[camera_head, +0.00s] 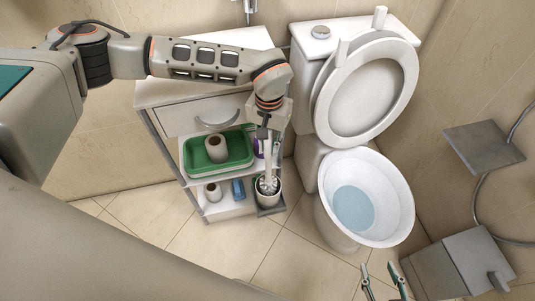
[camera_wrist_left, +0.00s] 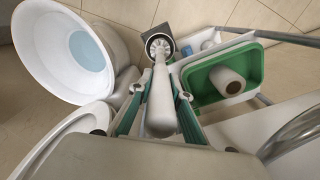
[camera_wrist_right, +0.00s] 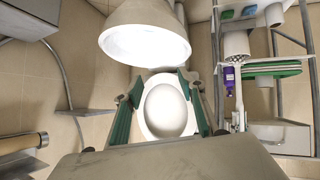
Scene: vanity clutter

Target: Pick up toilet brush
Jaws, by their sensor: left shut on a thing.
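The white toilet brush (camera_head: 267,160) stands nearly upright, its bristled head in or just above the mouth of a round holder (camera_head: 270,199) on the lower shelf; I cannot tell how deep it sits. My left gripper (camera_head: 264,130) reaches down from above and is shut on the brush's handle. In the left wrist view the thick handle (camera_wrist_left: 161,105) lies between the green-lined fingers, with the brush head (camera_wrist_left: 159,46) beyond. My right gripper (camera_head: 383,272) is open and empty at the bottom of the head view, apart from the brush. Its spread fingers (camera_wrist_right: 158,88) show in the right wrist view.
The toilet bowl (camera_head: 365,197), with its lid raised, stands right of the brush. A green tray (camera_head: 238,153) with a paper roll (camera_head: 216,148) sits left on the upper shelf. A purple bottle (camera_wrist_right: 229,80) is close by. A grey wall shelf (camera_head: 484,147) is at the right.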

